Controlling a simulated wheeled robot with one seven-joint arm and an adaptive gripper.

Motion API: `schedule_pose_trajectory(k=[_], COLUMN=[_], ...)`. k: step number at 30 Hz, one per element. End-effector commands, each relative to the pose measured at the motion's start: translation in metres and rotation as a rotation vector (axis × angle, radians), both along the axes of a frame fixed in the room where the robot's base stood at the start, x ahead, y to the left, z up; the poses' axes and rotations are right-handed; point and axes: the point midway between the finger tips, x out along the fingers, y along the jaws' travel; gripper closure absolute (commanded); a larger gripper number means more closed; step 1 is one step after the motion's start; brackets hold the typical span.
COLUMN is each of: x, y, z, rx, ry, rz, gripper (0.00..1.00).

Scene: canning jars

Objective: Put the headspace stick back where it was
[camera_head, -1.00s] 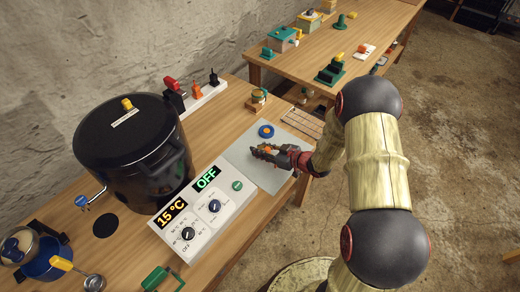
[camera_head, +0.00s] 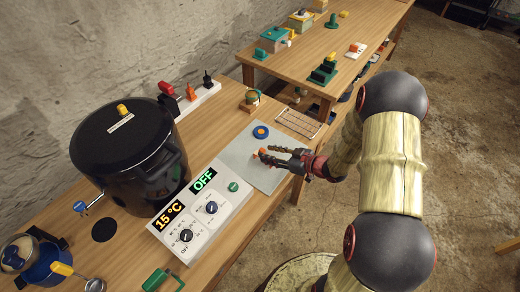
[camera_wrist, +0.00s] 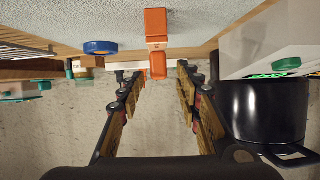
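My gripper (camera_head: 276,156) is over the grey mat (camera_head: 246,169) at the table's right edge, its two fingers apart. The wrist view also shows the fingers (camera_wrist: 161,90) open, with nothing pressed between them. An orange piece (camera_head: 262,151) is at the fingertips, apparently on the mat. In the wrist view this orange piece (camera_wrist: 157,28) has a wide block and a narrower end lying ahead of the gap. I cannot tell for sure that it is the headspace stick. A white rack (camera_head: 203,99) by the wall holds red, orange and black tools.
A blue ring (camera_head: 261,132) lies on the mat just beyond the gripper. The control panel (camera_head: 199,211) and large black pot (camera_head: 129,155) stand to the left. A wire rack (camera_head: 298,123) and a small jar-like item (camera_head: 251,97) are behind. A second table (camera_head: 305,66) stands farther back.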

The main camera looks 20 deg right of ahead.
Motion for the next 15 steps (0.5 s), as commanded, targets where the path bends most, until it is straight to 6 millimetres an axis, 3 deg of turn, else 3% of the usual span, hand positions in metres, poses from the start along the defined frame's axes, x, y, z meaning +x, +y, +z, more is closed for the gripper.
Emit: schedule_pose_trajectory(k=[9, 12, 15], x=[-0.028, -0.023, -0.003], y=[-0.023, -0.029, -0.045], z=[0.016, 0.023, 0.045], rx=[-0.002, -0.041, -0.15], ry=[0.0, 0.001, 0.007], rz=[-0.002, -0.019, -0.08], gripper=[0.66, 0.66, 0.66])
